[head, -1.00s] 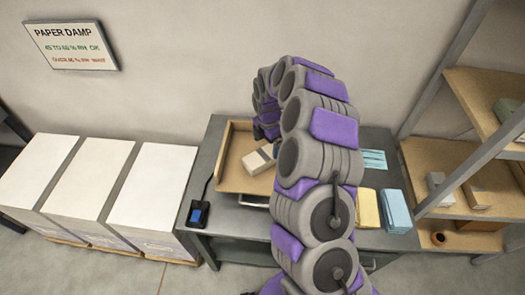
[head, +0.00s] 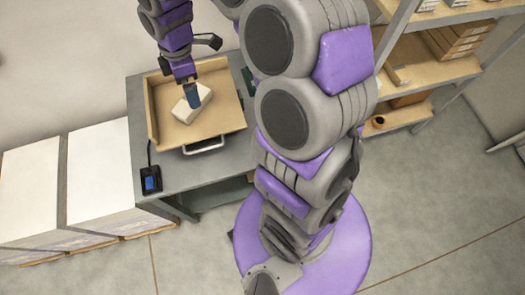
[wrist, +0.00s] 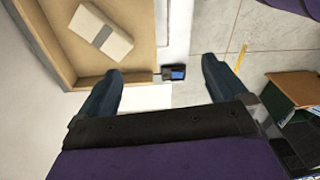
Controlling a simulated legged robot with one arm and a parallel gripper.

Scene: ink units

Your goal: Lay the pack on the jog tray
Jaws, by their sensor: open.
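The jog tray (head: 228,112) is a tan, shallow, walled tray on the grey bench; its wall also shows in the wrist view (wrist: 38,50). The pack (head: 183,113), a pale block with a grey band, lies flat inside the tray; in the wrist view the pack (wrist: 88,22) is at upper left. My gripper (head: 193,100) hangs over the tray and hides part of the pack in the head view. In the wrist view my gripper (wrist: 160,75) is open and empty. The pack is outside the jaws, beyond the left finger.
A small black device with a blue screen (head: 151,180) sits at the bench's front left corner. White paper stacks (head: 98,175) stand left of the bench. A shelf unit (head: 455,70) with boxes stands at right. Floor in front is clear.

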